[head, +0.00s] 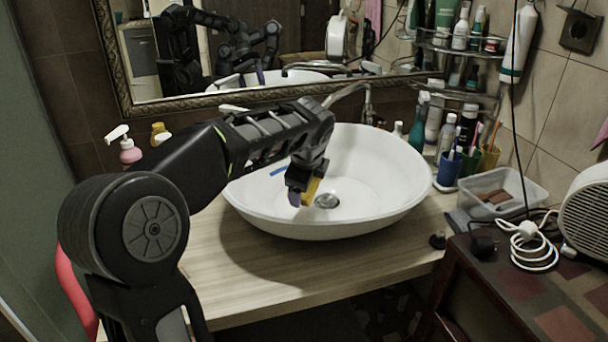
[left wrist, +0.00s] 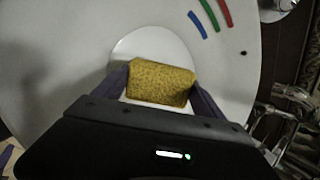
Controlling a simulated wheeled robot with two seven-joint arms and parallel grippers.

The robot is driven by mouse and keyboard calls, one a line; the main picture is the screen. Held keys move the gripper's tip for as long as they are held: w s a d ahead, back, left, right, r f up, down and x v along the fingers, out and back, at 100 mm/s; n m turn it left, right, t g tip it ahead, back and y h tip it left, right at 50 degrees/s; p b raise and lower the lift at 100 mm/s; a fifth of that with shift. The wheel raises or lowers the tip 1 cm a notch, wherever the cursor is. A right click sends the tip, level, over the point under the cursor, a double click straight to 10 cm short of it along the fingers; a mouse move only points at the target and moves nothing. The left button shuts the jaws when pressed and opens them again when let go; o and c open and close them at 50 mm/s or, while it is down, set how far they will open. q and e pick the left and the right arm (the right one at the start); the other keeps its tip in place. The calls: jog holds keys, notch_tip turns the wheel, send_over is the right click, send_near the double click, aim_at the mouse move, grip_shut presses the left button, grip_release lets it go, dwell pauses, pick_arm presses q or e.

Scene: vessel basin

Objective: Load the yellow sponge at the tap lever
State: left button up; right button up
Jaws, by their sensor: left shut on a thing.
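The yellow sponge (left wrist: 160,80) is clamped between the two fingers of my left gripper (left wrist: 158,90) in the left wrist view. In the head view only a yellow edge of the sponge (head: 311,190) shows beside the fingers. My left gripper (head: 302,196) points down over the white basin (head: 385,195), left of the drain (head: 327,201). The chrome tap (head: 348,90) stands behind the basin, partly behind my left arm. I cannot clearly make out its lever. My right gripper is not in view, apart from unclear arm reflections in the mirror.
Blue, green and red marks (left wrist: 209,16) lie on the basin wall. A pink pump bottle (head: 130,152) stands left behind my arm. Bottles, cups and a clear plastic box (head: 503,190) crowd the right side. The wooden counter front (head: 255,270) is bare.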

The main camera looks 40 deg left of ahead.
pick_arm(q)
jog(key=shift+f, duration=0.6)
jog(key=shift+r, duration=0.1)
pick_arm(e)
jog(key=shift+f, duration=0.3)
pick_arm(q)
jog(key=shift+w, duration=0.1)
